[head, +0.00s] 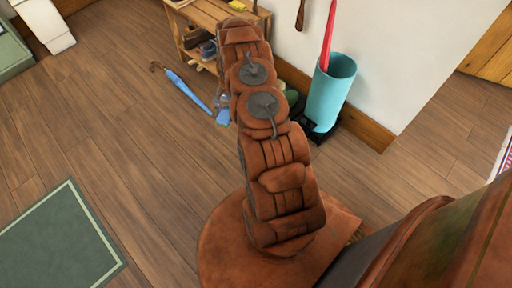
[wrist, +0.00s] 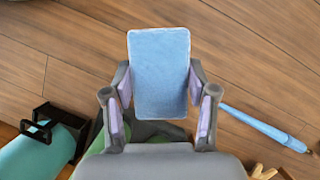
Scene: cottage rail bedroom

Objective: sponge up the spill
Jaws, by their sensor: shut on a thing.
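My gripper (wrist: 160,95) is shut on a light blue rectangular sponge (wrist: 160,70), with a finger on each side of it. The sponge fills the upper middle of the wrist view, above the wooden floor. In the head view a small part of the sponge (head: 222,117) shows to the left of my arm. My arm hides most of the gripper there. I see no clear spill in either view.
A closed blue umbrella (head: 187,91) lies on the floor; it also shows in the wrist view (wrist: 265,125). A teal bin (head: 331,92) with a red umbrella (head: 328,38) stands by the wall. A wooden shelf (head: 208,15) is behind my arm. Floor at left is clear up to a green rug (head: 55,240).

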